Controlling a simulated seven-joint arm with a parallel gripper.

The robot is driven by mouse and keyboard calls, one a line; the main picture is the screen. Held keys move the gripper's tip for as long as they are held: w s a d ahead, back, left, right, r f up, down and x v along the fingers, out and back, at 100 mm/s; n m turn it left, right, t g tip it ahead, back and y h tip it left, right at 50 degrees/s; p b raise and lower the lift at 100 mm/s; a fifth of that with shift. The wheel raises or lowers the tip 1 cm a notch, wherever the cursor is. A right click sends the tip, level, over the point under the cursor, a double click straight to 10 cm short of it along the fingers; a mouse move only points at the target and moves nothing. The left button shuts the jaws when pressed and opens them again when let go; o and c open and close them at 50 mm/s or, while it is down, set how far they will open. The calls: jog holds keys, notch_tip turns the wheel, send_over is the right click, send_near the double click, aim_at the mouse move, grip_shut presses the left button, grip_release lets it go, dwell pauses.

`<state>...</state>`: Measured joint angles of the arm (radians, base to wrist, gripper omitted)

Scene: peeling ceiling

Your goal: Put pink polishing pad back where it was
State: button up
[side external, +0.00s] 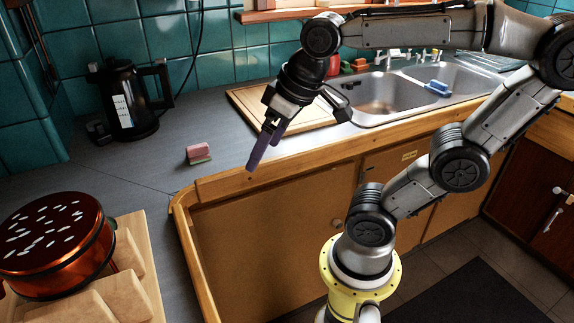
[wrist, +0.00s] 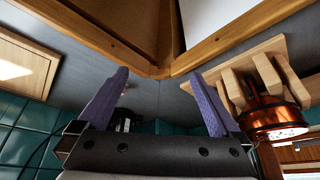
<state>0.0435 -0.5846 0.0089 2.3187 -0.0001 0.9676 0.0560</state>
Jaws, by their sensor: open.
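The pink polishing pad (side external: 199,150) is a small pink block with a greenish layer underneath. It lies on the grey countertop (side external: 150,180) near the inner corner, in the side external view. My gripper (side external: 255,160) is to the right of the pad and apart from it, its purple fingers pointing down near the wooden front edge of the counter. In the wrist view my gripper (wrist: 160,78) is open, with nothing between its two purple fingers. I cannot clearly make out the pad there; a small pale spot shows beside the left finger.
A black kettle (side external: 128,100) stands at the back left. An orange pot (side external: 55,245) and a wooden board with bread-like slabs (side external: 120,270) are at the front left. A cutting board (side external: 300,112) lies beside the sink (side external: 380,95), which has a blue item (side external: 437,88).

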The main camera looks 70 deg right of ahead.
jog(key=shift+n+t, duration=0.3)
jog(key=shift+n, duration=0.3)
jog(key=s+f, duration=0.1)
jog(key=s, duration=0.1)
jog(key=s+a+f, duration=0.1)
jog(key=s+f, duration=0.1)
